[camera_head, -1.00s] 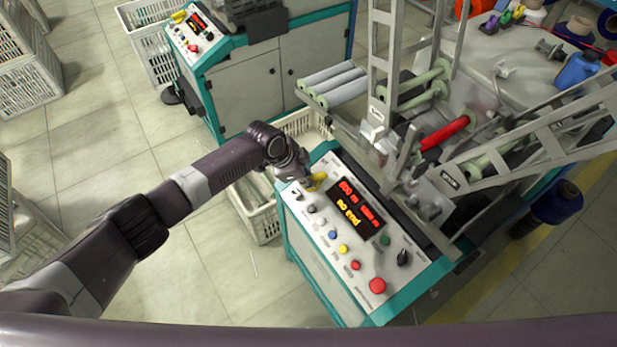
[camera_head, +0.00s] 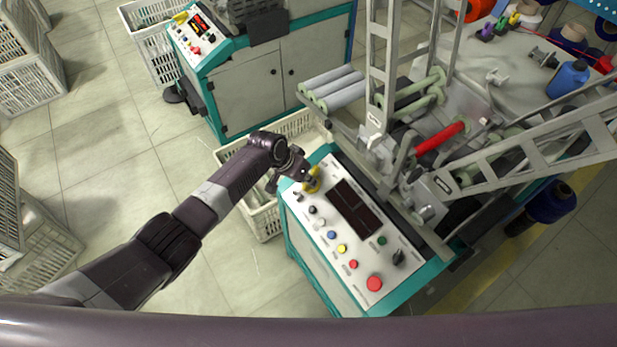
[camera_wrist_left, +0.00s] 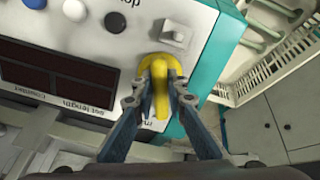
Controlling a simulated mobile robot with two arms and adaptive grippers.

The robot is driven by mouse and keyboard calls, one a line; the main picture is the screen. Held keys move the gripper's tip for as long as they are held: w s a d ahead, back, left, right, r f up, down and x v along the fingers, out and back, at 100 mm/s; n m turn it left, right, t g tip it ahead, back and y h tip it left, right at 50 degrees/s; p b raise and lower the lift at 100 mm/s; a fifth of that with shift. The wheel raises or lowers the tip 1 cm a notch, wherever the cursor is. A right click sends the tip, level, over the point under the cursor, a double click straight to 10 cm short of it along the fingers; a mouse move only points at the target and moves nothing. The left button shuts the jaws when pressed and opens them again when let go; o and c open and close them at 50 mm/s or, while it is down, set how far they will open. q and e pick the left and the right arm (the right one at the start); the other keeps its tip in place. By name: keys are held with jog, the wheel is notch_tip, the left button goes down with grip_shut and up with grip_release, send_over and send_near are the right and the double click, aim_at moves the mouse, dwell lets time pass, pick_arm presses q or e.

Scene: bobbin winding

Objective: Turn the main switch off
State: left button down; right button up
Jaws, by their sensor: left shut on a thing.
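The main switch is a yellow rotary handle (camera_head: 313,186) at the far left corner of the winding machine's control panel (camera_head: 318,222). My left gripper (camera_head: 305,178) reaches it from the left. In the left wrist view the yellow handle (camera_wrist_left: 161,92) stands between the two fingertips of my left gripper (camera_wrist_left: 158,97), which are shut on it. The panel's display (camera_head: 355,207) is dark, and it is dark in the left wrist view (camera_wrist_left: 60,78) too. My right gripper is not in view.
Several coloured buttons, a red stop button (camera_head: 374,283) and a black knob (camera_head: 398,257) sit on the panel. A crate (camera_head: 262,222) stands left of the machine. A second machine (camera_head: 262,85) behind has its display lit. Open floor lies at left.

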pick_arm(q)
jog(key=shift+r+n+p, duration=0.1)
jog(key=shift+n+p, duration=0.2)
jog(key=shift+n, duration=0.5)
jog(key=shift+w, duration=0.1)
jog(key=c, duration=1.9)
grip_release()
jog(key=shift+c, duration=0.2)
jog(key=v, duration=1.2)
